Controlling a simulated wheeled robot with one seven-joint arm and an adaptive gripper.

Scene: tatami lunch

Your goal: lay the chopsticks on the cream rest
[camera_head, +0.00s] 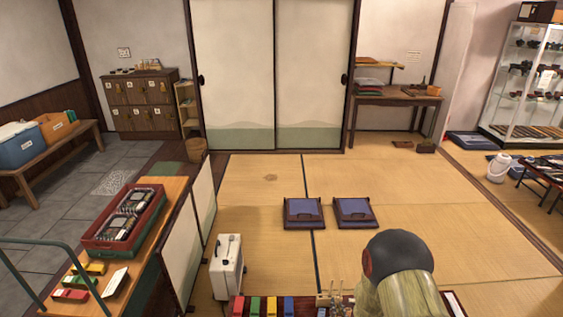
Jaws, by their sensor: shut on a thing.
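My arm (398,262) rises into the bottom of the head view, right of centre, with a dark rounded joint on top. My gripper is not clearly in view; the arm and the lower picture edge hide that area. I cannot make out the chopsticks or the cream rest. A small tan and metallic object (337,300) shows just left of the arm, too small to identify.
Red, green, yellow and blue items (262,307) line the near table's edge. A white case (227,267) stands on the tatami beyond it. A counter at left holds a red tray (95,240). Two blue floor seats (303,211) lie mid-room; tatami around them is clear.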

